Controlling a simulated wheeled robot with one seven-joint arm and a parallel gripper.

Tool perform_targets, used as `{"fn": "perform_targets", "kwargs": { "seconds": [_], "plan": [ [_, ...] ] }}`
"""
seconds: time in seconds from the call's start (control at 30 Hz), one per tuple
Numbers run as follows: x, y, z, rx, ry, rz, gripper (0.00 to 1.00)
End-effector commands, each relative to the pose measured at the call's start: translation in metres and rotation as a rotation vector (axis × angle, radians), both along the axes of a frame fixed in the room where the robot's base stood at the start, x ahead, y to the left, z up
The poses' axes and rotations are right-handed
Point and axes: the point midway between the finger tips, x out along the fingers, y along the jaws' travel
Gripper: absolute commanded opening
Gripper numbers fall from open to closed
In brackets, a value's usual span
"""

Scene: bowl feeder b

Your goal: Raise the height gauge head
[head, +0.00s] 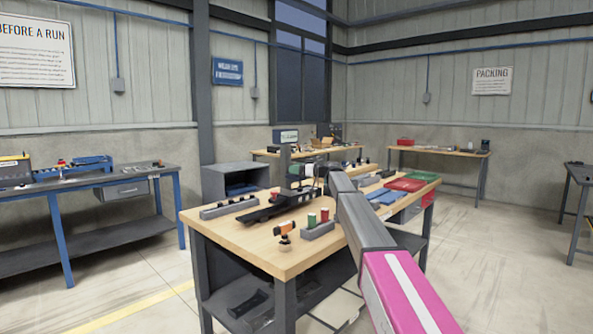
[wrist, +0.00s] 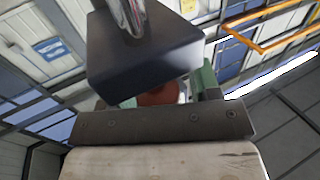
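On the wooden bench (head: 235,232) in the head view, a grey upright column (head: 284,165) with a grey-green part beside it looks like the height gauge. My arm reaches in from the lower right. My gripper (head: 321,173) is small and dark at its far end, close to the right of that column. I cannot tell if they touch. The wrist view shows a dark block (wrist: 140,58) with a shiny rod, a dark bar (wrist: 165,123) with screws, and red and green parts partly hidden behind. I cannot make out the fingertips or whether anything is held.
A grey strip (head: 228,207) with small parts lies at the left. Red and green trays (head: 408,184) are at the right.

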Motion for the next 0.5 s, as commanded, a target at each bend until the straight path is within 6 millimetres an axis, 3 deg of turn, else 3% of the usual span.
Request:
{"fn": "perform_targets", "kwargs": {
  "seconds": [0.03,0.17,0.33,0.5],
  "plan": [
    [0.0,0.0,0.0,0.0,0.0,0.0,0.42],
    [0.0,0.0,0.0,0.0,0.0,0.0,0.0],
    [0.0,0.0,0.004,0.001,0.0,0.0,0.0],
    [0.001,0.0,0.028,0.001,-0.003,0.0,0.0]
  ]
}}
